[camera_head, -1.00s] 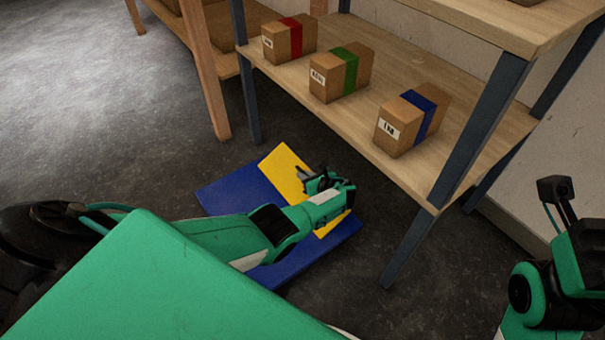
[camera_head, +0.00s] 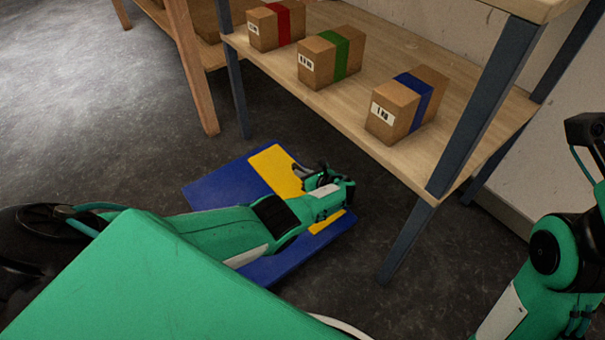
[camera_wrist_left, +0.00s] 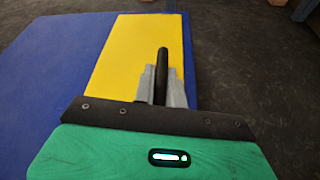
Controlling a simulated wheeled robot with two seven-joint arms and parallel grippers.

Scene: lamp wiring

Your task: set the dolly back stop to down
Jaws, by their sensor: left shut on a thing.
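The dolly's blue deck (camera_head: 215,187) lies on the floor in the middle of the head view. A yellow panel, which looks like the back stop (camera_head: 277,170), lies across it, close to flat on the deck. In the left wrist view the yellow panel (camera_wrist_left: 133,55) runs alongside the blue surface (camera_wrist_left: 60,50). My left gripper (camera_head: 318,182) is over the yellow panel, its grey fingers shut on an upright black rod (camera_wrist_left: 162,65). The rod's lower end is hidden by the gripper body. My right arm shows at the right edge; its fingers are out of view.
A wooden shelf (camera_head: 345,120) on dark metal legs stands just beyond the dolly, bearing boxes with red (camera_head: 284,22), green (camera_head: 338,55) and blue (camera_head: 412,100) bands. One shelf leg (camera_head: 405,243) is close right of the dolly. Open floor (camera_head: 110,130) lies to the left.

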